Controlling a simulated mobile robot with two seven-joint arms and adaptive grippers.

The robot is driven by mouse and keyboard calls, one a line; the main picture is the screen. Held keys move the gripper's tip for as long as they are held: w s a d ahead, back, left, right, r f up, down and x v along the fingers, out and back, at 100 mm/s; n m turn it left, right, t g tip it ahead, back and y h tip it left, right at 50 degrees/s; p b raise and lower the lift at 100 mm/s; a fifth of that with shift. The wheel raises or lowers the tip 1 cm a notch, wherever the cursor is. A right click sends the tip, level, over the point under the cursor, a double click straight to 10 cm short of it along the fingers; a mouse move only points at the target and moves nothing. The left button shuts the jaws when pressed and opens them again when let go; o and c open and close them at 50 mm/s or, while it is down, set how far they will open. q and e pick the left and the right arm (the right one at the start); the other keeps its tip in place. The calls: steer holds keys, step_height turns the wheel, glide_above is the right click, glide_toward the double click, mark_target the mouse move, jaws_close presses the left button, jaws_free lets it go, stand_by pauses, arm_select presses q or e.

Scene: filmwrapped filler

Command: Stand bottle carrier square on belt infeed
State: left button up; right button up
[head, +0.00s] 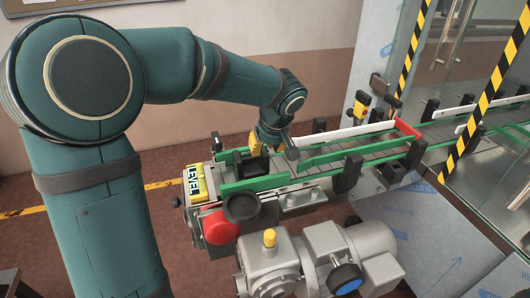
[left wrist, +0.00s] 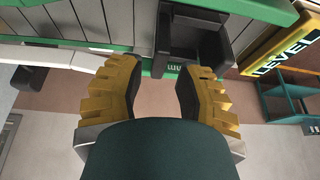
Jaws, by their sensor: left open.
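The belt infeed (head: 285,178) is the near left end of a grey slatted conveyor with green side rails. A dark, box-like piece (head: 255,166) sits at this end, and I take it for the bottle carrier, though I cannot be sure. In the left wrist view this dark piece (left wrist: 198,40) has an open hollow and stands by the green rail, just beyond the fingertips. My left gripper (head: 262,144) is over the infeed, its yellow fingers (left wrist: 155,88) spread with nothing between them. My forearm and wrist hide part of it. My right gripper is not seen.
A yellow LEVEL sign (head: 195,184) is at the belt's left end. A red round knob (head: 220,227) and a grey motor (head: 320,262) stand in front. A white rail with a red end (head: 405,128) lies along the far side. Striped posts and glass are at right.

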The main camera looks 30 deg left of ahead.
arm_select(q)
steer(key=v, duration=0.7)
steer(key=shift+r+p, duration=0.3)
steer(key=shift+p, duration=0.05)
steer(key=shift+s+f, duration=0.1)
steer(key=shift+s, duration=0.05)
